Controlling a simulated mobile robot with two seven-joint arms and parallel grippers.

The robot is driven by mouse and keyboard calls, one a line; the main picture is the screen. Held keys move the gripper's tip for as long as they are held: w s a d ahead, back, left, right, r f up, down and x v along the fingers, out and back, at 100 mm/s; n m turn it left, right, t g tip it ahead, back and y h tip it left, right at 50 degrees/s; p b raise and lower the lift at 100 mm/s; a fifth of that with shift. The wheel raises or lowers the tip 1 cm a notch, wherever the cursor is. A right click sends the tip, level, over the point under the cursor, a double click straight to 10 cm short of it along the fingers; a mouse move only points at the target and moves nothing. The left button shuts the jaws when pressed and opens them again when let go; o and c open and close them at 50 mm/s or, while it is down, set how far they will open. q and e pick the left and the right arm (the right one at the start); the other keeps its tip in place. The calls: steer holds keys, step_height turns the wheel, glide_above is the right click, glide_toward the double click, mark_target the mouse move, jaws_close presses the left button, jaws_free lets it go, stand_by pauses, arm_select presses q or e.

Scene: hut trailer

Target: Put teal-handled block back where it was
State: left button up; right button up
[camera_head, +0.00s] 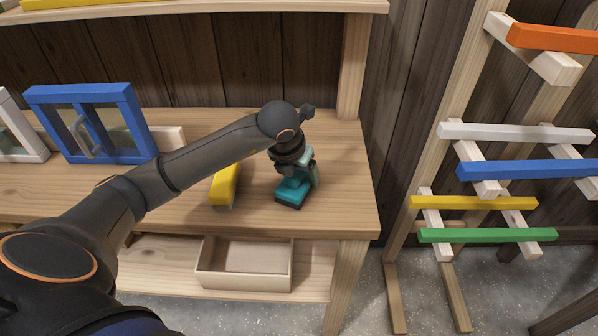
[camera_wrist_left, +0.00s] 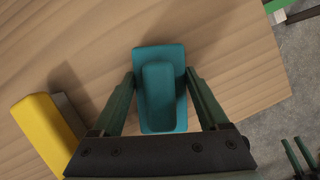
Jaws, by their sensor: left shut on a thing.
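The teal-handled block (camera_head: 292,191) is near the right end of the wooden bench top, and its handle points up toward my left gripper (camera_head: 297,168). The left wrist view shows the teal block (camera_wrist_left: 148,60) from above, with its handle between the two fingers of my left gripper (camera_wrist_left: 163,98). That gripper is shut on the block. I cannot tell whether its underside touches the bench. My right gripper is not in the head view. Dark finger-like shapes at the lower right of the left wrist view may be part of it.
A yellow block (camera_head: 226,185) lies just left of the teal one. A blue framed window (camera_head: 140,128) stands farther left. An open box (camera_head: 244,283) sits on the lower shelf. A rack with coloured bars (camera_head: 487,202) stands right of the bench. Bare bench top (camera_head: 340,180) lies right of the block.

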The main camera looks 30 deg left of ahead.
mark_target(290, 190)
arm_select(q)
steer(key=o, duration=1.2)
steer(key=v, duration=1.2)
